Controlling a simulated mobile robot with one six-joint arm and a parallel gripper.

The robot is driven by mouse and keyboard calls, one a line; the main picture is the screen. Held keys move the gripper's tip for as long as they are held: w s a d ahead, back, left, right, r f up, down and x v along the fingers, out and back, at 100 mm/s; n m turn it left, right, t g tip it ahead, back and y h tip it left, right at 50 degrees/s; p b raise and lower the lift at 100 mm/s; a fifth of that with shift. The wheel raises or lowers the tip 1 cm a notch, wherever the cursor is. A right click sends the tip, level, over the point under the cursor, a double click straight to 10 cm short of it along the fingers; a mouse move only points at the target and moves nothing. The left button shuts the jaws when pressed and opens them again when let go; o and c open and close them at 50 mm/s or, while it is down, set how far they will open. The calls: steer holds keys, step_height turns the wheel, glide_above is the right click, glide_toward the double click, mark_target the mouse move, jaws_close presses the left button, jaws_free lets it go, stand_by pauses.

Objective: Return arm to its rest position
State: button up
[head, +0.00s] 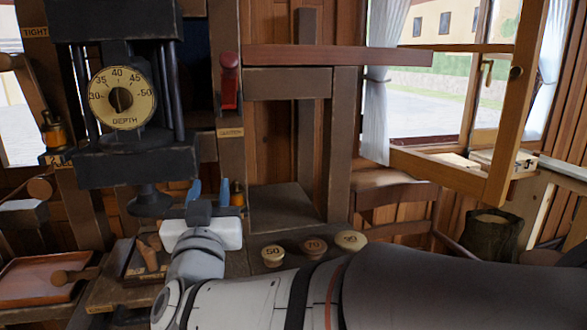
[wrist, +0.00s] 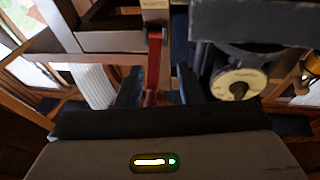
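My gripper (head: 208,190) is at the lower middle of the head view, its two blue fingertips pointing up and spread apart. The gap between them looks empty. In the wrist view the gripper (wrist: 160,88) also shows its dark blue fingers apart. A red handle (wrist: 154,62) appears between them there, but in the head view the red handle (head: 229,82) hangs well above the fingertips. My arm reaches in from the right edge, low across the picture, and hides part of the bench.
A machine with a depth dial (head: 121,97) stands just left of and above my gripper. Round tops marked 50 (head: 272,257), 70 (head: 314,247) and likely 90 (head: 351,240) sit close behind my arm. A wooden tray (head: 40,281) lies left. A chair (head: 395,205) stands behind.

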steer(key=d+f+n+g+y+p, duration=0.25)
steer(key=d+f+g+p, duration=0.35)
steer(key=d+f+g, duration=0.65)
steer(key=s+d+f+m+g+h+p, duration=0.1)
steer(key=s+d+f+m+g+h, duration=0.1)
steer(key=s+d, duration=0.5)
steer(key=s+d+f+m+g+h+p, duration=0.1)
steer(key=s+d+g+h, duration=0.1)
steer(key=s+d+g, duration=0.2)
steer(key=s+d, duration=0.3)
steer(key=d, duration=0.2)
steer(key=shift+s+d+f+m+h, duration=0.25)
steer(key=shift+s+f+m+h, duration=0.1)
steer(key=shift+s, duration=0.05)
